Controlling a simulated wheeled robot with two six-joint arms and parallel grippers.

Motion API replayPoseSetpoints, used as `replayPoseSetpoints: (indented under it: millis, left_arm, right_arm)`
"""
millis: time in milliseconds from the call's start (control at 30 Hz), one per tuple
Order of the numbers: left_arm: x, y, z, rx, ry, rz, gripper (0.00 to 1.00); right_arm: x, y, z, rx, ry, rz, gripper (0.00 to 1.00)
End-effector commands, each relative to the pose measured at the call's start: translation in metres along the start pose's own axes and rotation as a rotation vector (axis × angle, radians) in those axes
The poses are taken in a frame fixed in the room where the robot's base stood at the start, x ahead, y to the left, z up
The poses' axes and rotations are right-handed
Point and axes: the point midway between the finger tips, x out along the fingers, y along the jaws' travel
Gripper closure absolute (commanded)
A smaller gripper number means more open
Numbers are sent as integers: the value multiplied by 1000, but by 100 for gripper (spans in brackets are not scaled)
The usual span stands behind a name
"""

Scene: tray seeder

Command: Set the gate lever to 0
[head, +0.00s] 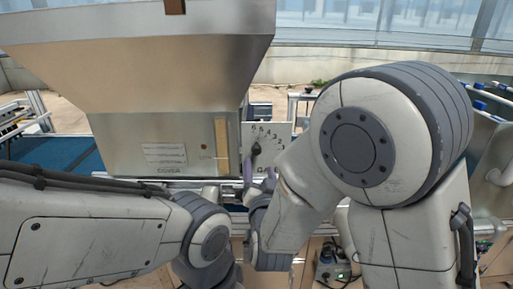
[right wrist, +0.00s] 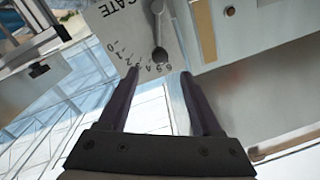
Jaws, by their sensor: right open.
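The gate lever (right wrist: 160,53) has a dark rounded knob on a light stem. It points at about 5 on the numbered scale of the gate plate (right wrist: 126,32), which runs from 0 to 6. In the head view the dark knob (head: 256,148) shows in front of the white plate (head: 280,131). My right gripper (right wrist: 159,73) is open, with its two purple fingers apart and facing the knob. The fingertips lie to either side of the knob's line; contact cannot be told. It also shows in the head view (head: 261,170). My left gripper is out of sight.
A large metal hopper (head: 140,75) stands left of the plate, with a tan strip (head: 221,138) on its front. A blue belt (head: 50,153) lies at far left. A rail (head: 190,184) runs below the hopper. My arms fill much of the foreground.

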Motion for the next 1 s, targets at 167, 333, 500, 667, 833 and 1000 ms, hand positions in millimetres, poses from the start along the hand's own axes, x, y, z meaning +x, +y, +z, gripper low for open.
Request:
replayPoseSetpoints:
  millis: [167, 333, 500, 667, 833, 1000]
  left_arm:
    - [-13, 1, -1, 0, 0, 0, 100]
    - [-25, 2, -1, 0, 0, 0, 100]
    - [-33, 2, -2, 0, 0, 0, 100]
    - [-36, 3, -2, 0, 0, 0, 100]
    - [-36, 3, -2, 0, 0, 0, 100]
    - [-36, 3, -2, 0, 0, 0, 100]
  right_arm:
    - [28, 0, -3, -1, 1, 4, 34]
    - [61, 0, -3, -1, -1, 3, 34]
    - [86, 0, -2, -1, -1, 2, 34]
    - [97, 0, -1, -1, -1, 0, 34]
    - [99, 0, 0, -1, -2, -1, 34]
    - [99, 0, 0, -1, -2, -1, 50]
